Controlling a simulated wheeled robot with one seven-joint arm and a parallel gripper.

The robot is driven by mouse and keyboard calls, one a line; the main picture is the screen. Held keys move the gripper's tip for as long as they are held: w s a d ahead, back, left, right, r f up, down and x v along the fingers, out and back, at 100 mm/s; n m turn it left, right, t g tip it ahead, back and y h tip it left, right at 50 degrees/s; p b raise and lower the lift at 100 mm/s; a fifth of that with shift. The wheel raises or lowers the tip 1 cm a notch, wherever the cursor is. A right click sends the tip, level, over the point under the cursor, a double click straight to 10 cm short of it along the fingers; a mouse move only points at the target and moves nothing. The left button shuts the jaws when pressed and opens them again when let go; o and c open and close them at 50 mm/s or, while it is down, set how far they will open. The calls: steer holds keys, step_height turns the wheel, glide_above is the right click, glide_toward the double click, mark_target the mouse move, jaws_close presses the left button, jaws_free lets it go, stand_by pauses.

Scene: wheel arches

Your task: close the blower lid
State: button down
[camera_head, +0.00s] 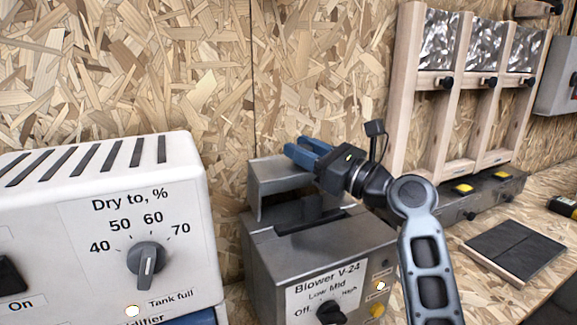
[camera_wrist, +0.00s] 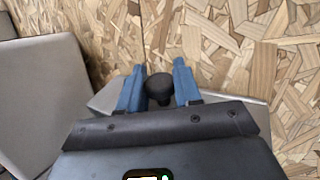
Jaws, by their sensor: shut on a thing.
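The blower (camera_head: 310,265) is a grey metal box with a front label reading "Blower V-24" and a dial. Its grey lid (camera_head: 272,178) stands raised at the back left of the top, with a dark opening in front of it. My gripper (camera_head: 305,152) has blue fingers and reaches over the lid's upper edge. In the wrist view my gripper (camera_wrist: 159,88) is shut on a round black knob (camera_wrist: 160,87), with one finger on each side. The lid's light grey edge (camera_wrist: 103,98) shows behind the fingers. In the head view the knob is hidden.
A white dehumidifier (camera_head: 95,225) with a drying dial stands close at left. A wooden frame (camera_head: 407,95) with silvery panels stands at right. A dark flat pad (camera_head: 515,247) lies on the bench. A chipboard wall (camera_head: 190,75) is close behind the blower.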

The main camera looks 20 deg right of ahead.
steer(key=shift+s+n+t+y+b, duration=0.45)
steer(key=shift+s+b, duration=0.3)
steer(key=shift+b, duration=0.4)
steer(key=shift+s+n+t+y+b, duration=0.4)
steer(key=shift+s+b, duration=0.35)
steer(key=shift+b, duration=0.4)
steer(key=shift+s+r+n+y+b, duration=0.15)
steer(key=shift+s+n+y+b, duration=0.25)
steer(key=shift+b, duration=0.2)
steer(key=c, duration=0.8)
jaws_free()
steer(key=shift+f, duration=0.2)
